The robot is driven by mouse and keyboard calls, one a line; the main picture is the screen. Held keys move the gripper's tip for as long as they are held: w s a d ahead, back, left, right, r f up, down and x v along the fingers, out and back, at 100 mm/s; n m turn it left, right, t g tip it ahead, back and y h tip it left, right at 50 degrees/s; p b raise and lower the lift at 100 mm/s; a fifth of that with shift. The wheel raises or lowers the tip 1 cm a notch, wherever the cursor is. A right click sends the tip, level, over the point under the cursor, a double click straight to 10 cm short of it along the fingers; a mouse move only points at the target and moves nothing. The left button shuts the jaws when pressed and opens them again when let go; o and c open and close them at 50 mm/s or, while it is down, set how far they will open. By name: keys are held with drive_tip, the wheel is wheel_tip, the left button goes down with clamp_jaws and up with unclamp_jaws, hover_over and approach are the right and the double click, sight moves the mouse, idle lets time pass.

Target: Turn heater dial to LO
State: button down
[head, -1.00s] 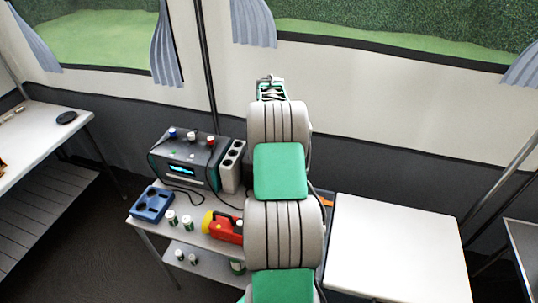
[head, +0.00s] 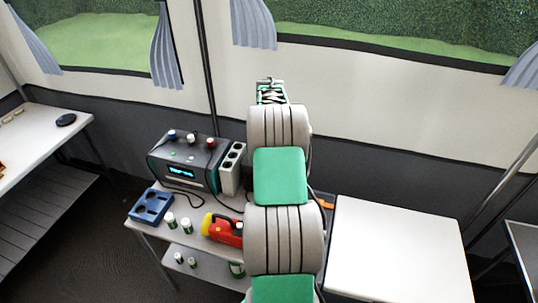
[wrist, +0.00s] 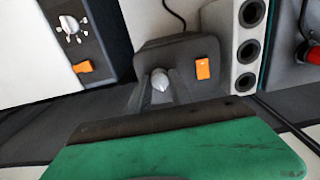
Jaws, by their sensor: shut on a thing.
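A grey dial (wrist: 160,83) sits on a dark grey unit beside an orange rocker switch (wrist: 203,68) in the wrist view. My gripper (wrist: 159,92) is shut on this dial, with its dark fingers at either side of it. The green wrist cover fills the bottom of the wrist view. A second, free dial with white marks around it (wrist: 70,25) is on a dark panel at the upper left, above another orange switch (wrist: 82,67). No lettering is readable, so I cannot tell the held dial's setting. In the head view my arm hides the gripper and dial.
A socket strip (head: 232,168) stands left of my arm, next to a grey device (head: 180,165) with coloured knobs. A red and yellow torch (head: 222,228), small containers and a blue tray (head: 151,205) are on the shelf table. A white top (head: 397,245) at right is clear.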

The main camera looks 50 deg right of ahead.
drive_tip(key=c, duration=1.1)
unclamp_jaws()
drive_tip(key=shift+c, duration=0.2)
wheel_tip(320, 180, up, 8)
drive_tip(key=shift+f+b, duration=0.1)
drive_tip(key=shift+b, duration=0.5)
drive_tip(key=a+r+n+t, duration=0.1)
drive_tip(key=a+r+n, duration=0.25)
drive_tip(key=a, duration=0.85)
drive_tip(key=a+r+n+t, duration=0.1)
drive_tip(key=a+r+n, duration=0.25)
drive_tip(key=a, duration=0.85)
drive_tip(key=s+a+f+n, duration=0.2)
drive_tip(key=s+a+n, duration=0.1)
drive_tip(key=s+a, duration=0.3)
drive_tip(key=s+a+f+n+t, duration=0.1)
drive_tip(key=s+a+f+n, duration=0.1)
drive_tip(key=s+a, duration=0.5)
drive_tip(key=a, duration=0.3)
drive_tip(key=shift+a+n+t, duration=0.3)
drive_tip(key=shift+a+n, duration=0.05)
drive_tip(key=shift+n, duration=0.05)
